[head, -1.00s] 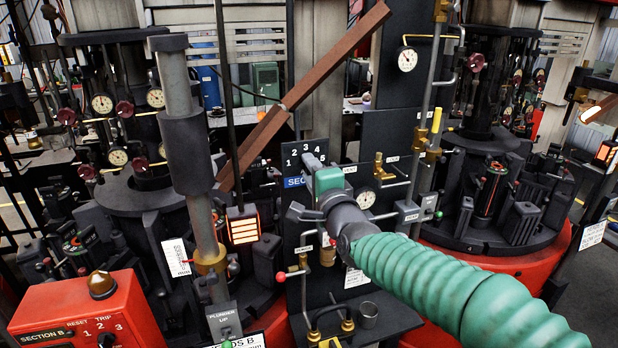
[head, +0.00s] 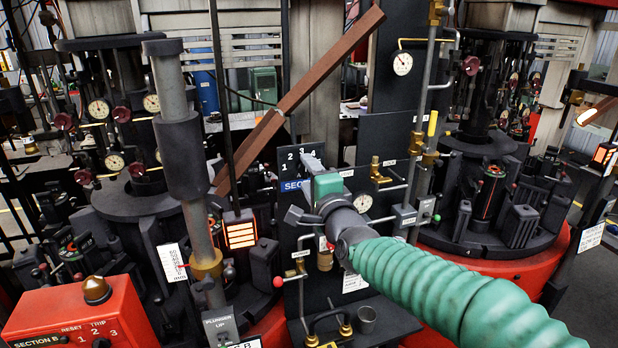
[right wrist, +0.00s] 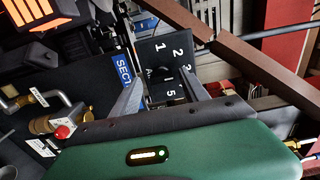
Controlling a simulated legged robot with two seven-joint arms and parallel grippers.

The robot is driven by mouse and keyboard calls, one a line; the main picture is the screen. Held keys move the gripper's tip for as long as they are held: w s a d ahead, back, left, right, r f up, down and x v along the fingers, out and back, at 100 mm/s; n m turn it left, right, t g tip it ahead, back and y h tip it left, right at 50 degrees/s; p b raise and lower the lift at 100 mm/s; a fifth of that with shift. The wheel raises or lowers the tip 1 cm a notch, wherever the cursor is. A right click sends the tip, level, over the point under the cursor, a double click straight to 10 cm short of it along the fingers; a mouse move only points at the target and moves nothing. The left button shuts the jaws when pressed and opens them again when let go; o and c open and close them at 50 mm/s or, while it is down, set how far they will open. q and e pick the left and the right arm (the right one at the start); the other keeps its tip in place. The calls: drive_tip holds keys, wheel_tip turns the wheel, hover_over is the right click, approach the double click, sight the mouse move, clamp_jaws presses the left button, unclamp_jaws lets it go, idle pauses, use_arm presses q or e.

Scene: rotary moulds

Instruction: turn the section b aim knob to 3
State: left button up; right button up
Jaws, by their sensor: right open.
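A 5 also shows between the fingers. The aim knob cannot be made out clearly; the gripper hides much of that area, and its setting cannot be read. My left gripper is not in view.
A red box (head: 80,315) marked "SECTION B" is at lower left. A grey vertical post (head: 183,160) stands to the left. Valves and pipes (head: 300,268) crowd the area below the gripper.

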drive_tip(key=v, duration=1.6)
drive_tip(key=shift+s, duration=0.35)
drive_tip(key=shift+d, duration=0.1)
